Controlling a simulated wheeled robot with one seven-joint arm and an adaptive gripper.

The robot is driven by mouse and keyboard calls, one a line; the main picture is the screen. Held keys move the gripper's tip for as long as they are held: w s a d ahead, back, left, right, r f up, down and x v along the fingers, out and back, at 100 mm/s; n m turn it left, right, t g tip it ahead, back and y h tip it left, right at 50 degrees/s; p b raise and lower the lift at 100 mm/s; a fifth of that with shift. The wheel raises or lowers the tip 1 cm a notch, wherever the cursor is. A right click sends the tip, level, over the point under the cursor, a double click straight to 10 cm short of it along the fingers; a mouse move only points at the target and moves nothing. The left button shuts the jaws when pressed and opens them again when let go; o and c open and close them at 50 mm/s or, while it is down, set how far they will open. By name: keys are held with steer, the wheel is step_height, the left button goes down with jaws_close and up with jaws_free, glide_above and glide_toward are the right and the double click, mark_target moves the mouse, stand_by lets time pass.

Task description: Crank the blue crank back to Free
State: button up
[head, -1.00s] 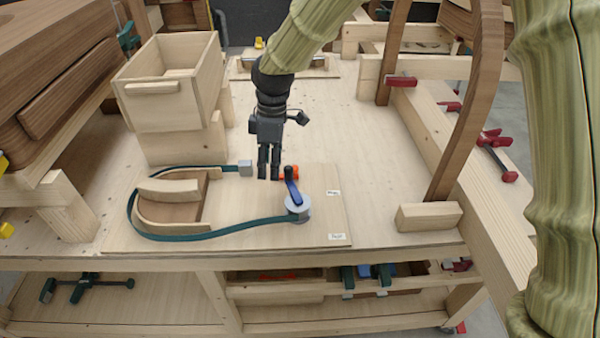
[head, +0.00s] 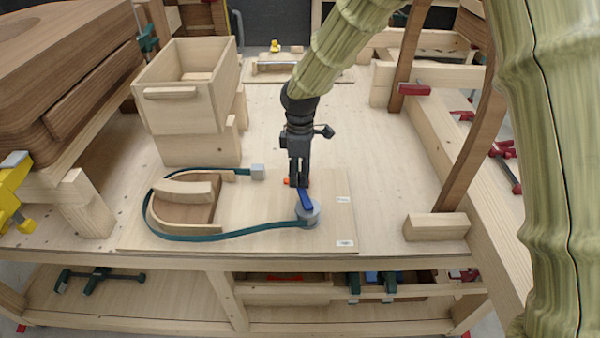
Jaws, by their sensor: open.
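The blue crank (head: 305,200) sits on a round grey drum (head: 311,216) at the right part of a flat wooden board (head: 270,235). Its arm points away from me, slightly left, towards my gripper. My gripper (head: 299,184) is open, pointing down at the crank's far end. It hides the crank's knob, and I cannot tell whether the fingers touch it. A bit of orange (head: 287,181) shows just left of the fingers. Two white labels, an upper one (head: 343,199) and a lower one (head: 345,243), lie right of the drum; their writing is too small to read.
A dark green strap (head: 230,236) runs from the drum around a curved wooden form (head: 190,205) to a grey block (head: 258,172). A wooden box (head: 185,100) stands behind at left. A wooden block (head: 436,226) lies at right. The tabletop behind my gripper is fairly clear.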

steer(key=shift+f, duration=0.9)
jaws_close()
